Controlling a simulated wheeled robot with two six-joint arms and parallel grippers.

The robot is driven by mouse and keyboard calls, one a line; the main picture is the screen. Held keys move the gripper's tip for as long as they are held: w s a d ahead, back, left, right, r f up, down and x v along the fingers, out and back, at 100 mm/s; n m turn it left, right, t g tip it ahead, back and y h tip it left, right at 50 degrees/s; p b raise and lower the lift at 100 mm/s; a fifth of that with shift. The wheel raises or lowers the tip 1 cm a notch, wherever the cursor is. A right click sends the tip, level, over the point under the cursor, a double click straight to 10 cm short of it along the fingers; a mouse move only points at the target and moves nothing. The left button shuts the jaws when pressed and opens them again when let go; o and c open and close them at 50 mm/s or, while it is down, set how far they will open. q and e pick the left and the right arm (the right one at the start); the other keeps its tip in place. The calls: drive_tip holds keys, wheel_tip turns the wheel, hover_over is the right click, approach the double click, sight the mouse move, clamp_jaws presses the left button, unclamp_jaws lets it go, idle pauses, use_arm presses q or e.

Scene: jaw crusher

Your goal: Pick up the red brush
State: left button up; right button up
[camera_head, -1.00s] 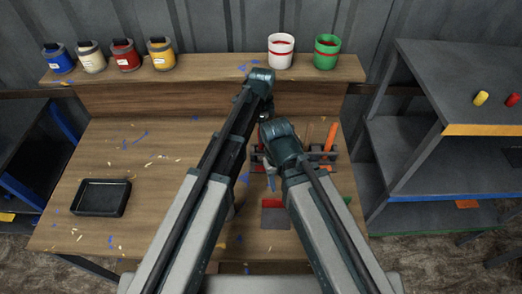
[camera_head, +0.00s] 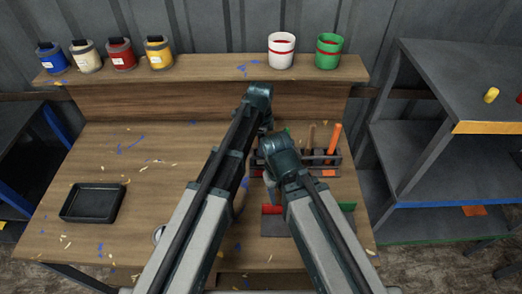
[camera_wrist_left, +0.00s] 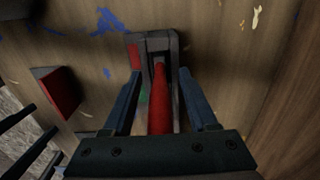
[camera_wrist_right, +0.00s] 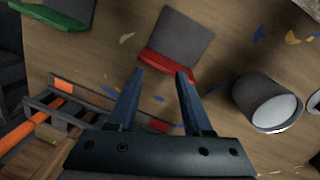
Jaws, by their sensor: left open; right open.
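The red brush shows in the left wrist view as a red handle (camera_wrist_left: 160,105) standing in one end of a dark rack (camera_wrist_left: 174,45). My left gripper (camera_wrist_left: 164,100) is open, with one finger on each side of the red handle; I cannot tell whether they touch it. In the head view the handle is hidden behind my arms, and the rack (camera_head: 325,171) is partly covered. My right gripper (camera_wrist_right: 157,75) is open and empty, above the table near a grey flat piece with a red edge (camera_wrist_right: 183,38).
The rack also holds an orange handle (camera_head: 334,139) and a brown one (camera_head: 311,137). A green-edged piece (camera_wrist_right: 62,12) lies near the red-edged one. A black tray (camera_head: 92,203) lies at left. Paint cans line the back ledge (camera_head: 215,72).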

use_arm(q)
drive_tip(key=shift+c, duration=0.3)
clamp_jaws()
drive_tip(key=shift+r, duration=0.1)
wheel_tip(320, 180, up, 10)
drive_tip(key=p, duration=1)
use_arm(e)
wheel_tip(320, 180, up, 10)
